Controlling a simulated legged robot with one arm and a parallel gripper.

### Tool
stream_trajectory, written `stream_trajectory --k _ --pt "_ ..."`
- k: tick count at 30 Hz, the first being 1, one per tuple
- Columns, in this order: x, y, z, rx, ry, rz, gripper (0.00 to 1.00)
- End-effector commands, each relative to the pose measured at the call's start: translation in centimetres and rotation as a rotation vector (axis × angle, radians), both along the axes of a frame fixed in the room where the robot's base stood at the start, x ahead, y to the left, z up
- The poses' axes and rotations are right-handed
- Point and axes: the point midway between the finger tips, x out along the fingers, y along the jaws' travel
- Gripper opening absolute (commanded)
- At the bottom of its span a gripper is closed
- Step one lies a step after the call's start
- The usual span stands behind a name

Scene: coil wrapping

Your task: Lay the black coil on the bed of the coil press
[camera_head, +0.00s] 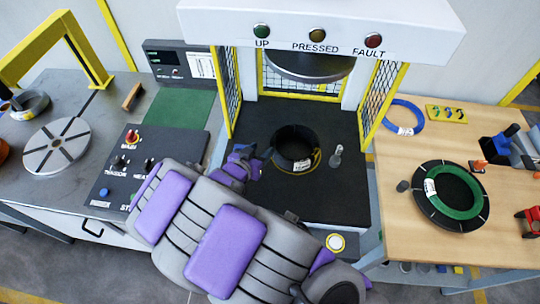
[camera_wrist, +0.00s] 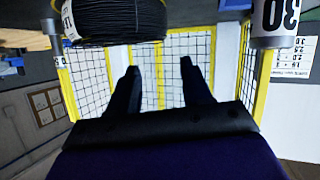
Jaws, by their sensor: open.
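The black coil (camera_head: 295,148) lies flat on the dark bed (camera_head: 340,200) of the coil press (camera_head: 320,28), near the middle, under the raised round press head (camera_head: 308,68). A yellow strand shows at its right side. My gripper (camera_head: 258,155) is close to the coil's left side. In the wrist view my gripper (camera_wrist: 159,67) is open, with nothing between its fingers. The black coil (camera_wrist: 115,22), with a white label, is above the fingers in that picture and apart from them.
Yellow-framed mesh guards (camera_head: 383,95) flank the bed. A small grey object (camera_head: 336,157) stands right of the coil. A control panel (camera_head: 145,170) is on the left bench. The wooden table (camera_head: 405,240) at right holds a green-and-black coil (camera_head: 430,205) and a blue ring (camera_head: 415,108).

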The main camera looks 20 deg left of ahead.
Motion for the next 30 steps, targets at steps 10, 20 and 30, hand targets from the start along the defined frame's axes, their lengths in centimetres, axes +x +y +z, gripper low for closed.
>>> stream_trajectory --k 10,20,30 --pt "0.1 -0.1 0.2 0.009 0.013 0.0 0.49" --pt "3.3 -2.3 3.3 0.199 0.282 0.058 0.49" --pt "0.0 -9.4 9.4 0.344 0.648 0.168 0.49"
